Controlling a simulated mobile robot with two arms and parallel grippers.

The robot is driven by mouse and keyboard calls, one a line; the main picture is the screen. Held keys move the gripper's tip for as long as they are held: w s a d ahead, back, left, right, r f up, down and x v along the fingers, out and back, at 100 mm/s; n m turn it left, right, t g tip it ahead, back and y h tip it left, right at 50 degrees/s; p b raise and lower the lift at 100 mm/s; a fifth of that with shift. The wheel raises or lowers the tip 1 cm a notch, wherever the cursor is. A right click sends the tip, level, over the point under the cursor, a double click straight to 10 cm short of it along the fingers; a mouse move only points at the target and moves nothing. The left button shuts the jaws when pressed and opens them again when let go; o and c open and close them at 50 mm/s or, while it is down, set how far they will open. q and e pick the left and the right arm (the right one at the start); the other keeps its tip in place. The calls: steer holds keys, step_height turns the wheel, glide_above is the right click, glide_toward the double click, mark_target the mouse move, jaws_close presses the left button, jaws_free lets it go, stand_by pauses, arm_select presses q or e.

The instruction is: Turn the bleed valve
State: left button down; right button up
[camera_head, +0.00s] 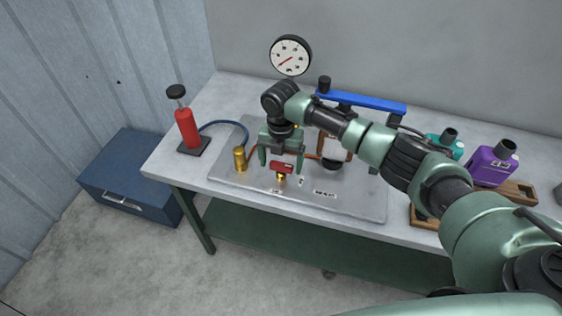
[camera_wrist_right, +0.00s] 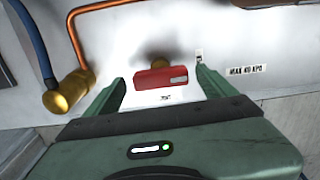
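The bleed valve shows as a red handle (camera_head: 282,168) on a brass stem at the front of the metal plate, and the handle also appears in the wrist view (camera_wrist_right: 161,78). My right gripper (camera_head: 280,160) points down over the valve. In the wrist view its two fingers (camera_wrist_right: 160,82) are open, one on each side of the red handle, with a visible gap on both sides. The handle lies roughly crosswise between the fingers. The brass stem is partly hidden behind the handle. My left gripper is not in view.
A brass fitting (camera_head: 240,158) with a blue hose and copper pipe stands left of the valve. A red hand pump (camera_head: 187,127), a round gauge (camera_head: 290,56) and a blue bar (camera_head: 362,101) are around it. Purple (camera_head: 492,166) and teal bottles stand right.

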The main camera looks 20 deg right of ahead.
mark_target(281, 164)
step_height(281, 164, up, 6)
steer(key=shift+r+b, duration=0.25)
steer(key=shift+b, duration=0.65)
steer(key=shift+r, duration=0.65)
